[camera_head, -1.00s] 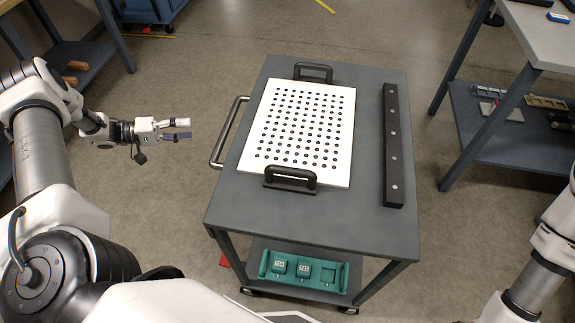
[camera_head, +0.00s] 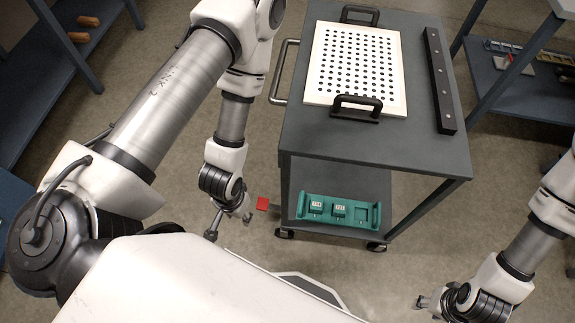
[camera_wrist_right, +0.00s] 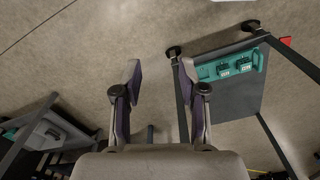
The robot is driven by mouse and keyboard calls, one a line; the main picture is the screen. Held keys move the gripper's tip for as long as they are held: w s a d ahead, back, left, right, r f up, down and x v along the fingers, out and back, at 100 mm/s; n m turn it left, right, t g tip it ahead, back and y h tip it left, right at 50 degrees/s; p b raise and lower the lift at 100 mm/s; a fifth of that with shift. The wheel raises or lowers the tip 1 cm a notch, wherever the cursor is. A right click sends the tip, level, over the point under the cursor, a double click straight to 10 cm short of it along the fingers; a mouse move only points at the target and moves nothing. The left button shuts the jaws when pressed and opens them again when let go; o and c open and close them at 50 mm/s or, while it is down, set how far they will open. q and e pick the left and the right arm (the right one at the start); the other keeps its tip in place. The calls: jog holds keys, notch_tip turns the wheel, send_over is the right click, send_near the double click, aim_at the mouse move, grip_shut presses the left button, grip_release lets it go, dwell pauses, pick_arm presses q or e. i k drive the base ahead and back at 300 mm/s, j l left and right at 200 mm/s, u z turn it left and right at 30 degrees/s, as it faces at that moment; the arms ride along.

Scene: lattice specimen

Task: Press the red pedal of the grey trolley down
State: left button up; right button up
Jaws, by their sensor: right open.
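The grey trolley (camera_head: 405,146) stands in the middle of the head view. Its red pedal (camera_head: 262,203) sticks out low at the left of the lower shelf. The pedal also shows at the upper right of the right wrist view (camera_wrist_right: 286,40). My left gripper (camera_head: 244,217) points down just left of the pedal; a gap shows between them in the picture, but their height difference is unclear. Its jaws are too small to read. My right gripper (camera_head: 424,303) is at the lower right, away from the trolley. In the right wrist view its fingers (camera_wrist_right: 160,75) are apart and empty.
A white perforated plate (camera_head: 372,65) with black handles and a dark bar (camera_head: 440,85) lie on the trolley top. A teal tray (camera_head: 376,214) with small blocks sits on the lower shelf. Blue-grey benches stand at both sides. Floor left of the trolley is open.

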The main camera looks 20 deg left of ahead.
aim_at(264, 204)
jog(key=l+u, duration=0.2)
jog(key=u, duration=0.2)
jog(key=l+u, duration=0.2)
jog(key=u, duration=0.2)
jog(key=l+u, duration=0.2)
jog(key=u, duration=0.2)
jog(key=l+u, duration=0.2)
jog(key=u, duration=0.15)
jog(key=k+j+z, duration=0.1)
jog(key=j, duration=0.35)
jog(key=j+z, duration=0.1)
jog(key=j, duration=0.35)
jog(key=k+j+z, duration=0.1)
jog(key=j, duration=0.35)
jog(key=k+j+z, duration=0.1)
jog(key=j, duration=0.35)
jog(key=k, duration=0.1)
